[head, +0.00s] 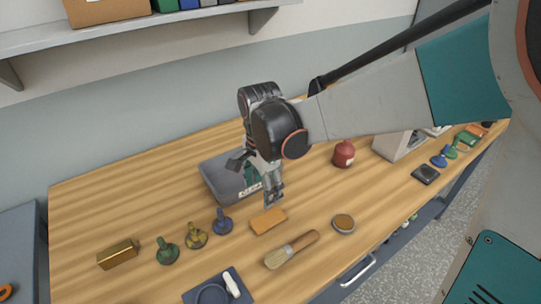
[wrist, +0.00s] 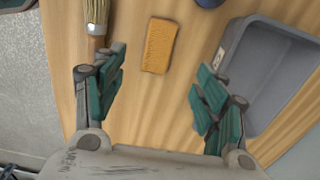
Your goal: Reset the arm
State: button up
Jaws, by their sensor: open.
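My gripper (head: 262,180) hangs over the wooden workbench (head: 110,200), above the near edge of a grey tray (head: 215,172). In the wrist view my gripper (wrist: 157,95) has its two teal-padded fingers spread wide, with nothing between them but bare wood. An orange block (head: 268,220) lies on the bench just in front of the gripper in the head view. In the wrist view the orange block (wrist: 159,45) is beyond the fingertips. The grey tray (wrist: 235,45) lies to the right there; its visible inside looks empty. My arm reaches in from the right.
A brush (head: 292,250), a round tin (head: 343,223) and a red bottle (head: 343,153) stand or lie nearby. Blue (head: 223,222), yellow (head: 195,235) and green (head: 167,251) knobbed pieces stand left, beside a brass block (head: 118,254). A shelf (head: 150,36) hangs above the bench.

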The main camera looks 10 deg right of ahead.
jog(key=s+d+r+n+t, duration=0.7)
jog(key=s+d+n, duration=0.4)
jog(key=s+n, duration=0.2)
jog(key=shift+d+r, duration=0.3)
jog(key=shift+r, duration=0.55)
jog(key=shift+o, duration=0.5)
